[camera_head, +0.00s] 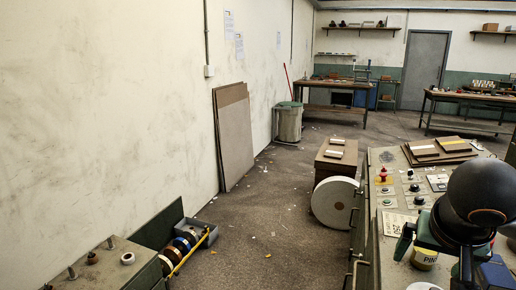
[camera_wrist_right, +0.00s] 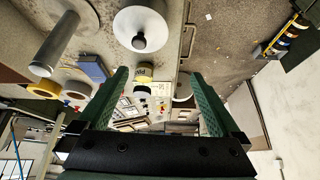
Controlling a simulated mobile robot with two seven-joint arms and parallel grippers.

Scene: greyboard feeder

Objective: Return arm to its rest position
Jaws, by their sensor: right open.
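My right arm comes in at the right edge of the head view as dark rounded links. My right gripper (camera_head: 432,245) has green fingers and hangs over the near part of the machine top. In the right wrist view the two green fingers (camera_wrist_right: 160,75) stand wide apart, open, with nothing held between them. A small tin with a yellow label (camera_head: 424,259) stands below the gripper; it also shows between the fingers in the wrist view (camera_wrist_right: 144,73), apart from them as far as I can tell. My left arm and gripper are not in view.
The machine top (camera_head: 388,160) carries a red knob (camera_head: 383,174), several dark knobs and brown boards (camera_head: 437,150). A white roll (camera_head: 333,203) stands beside it. A tray of coloured rolls (camera_head: 186,240) lies by the left wall. The floor between (camera_head: 265,225) is mostly clear.

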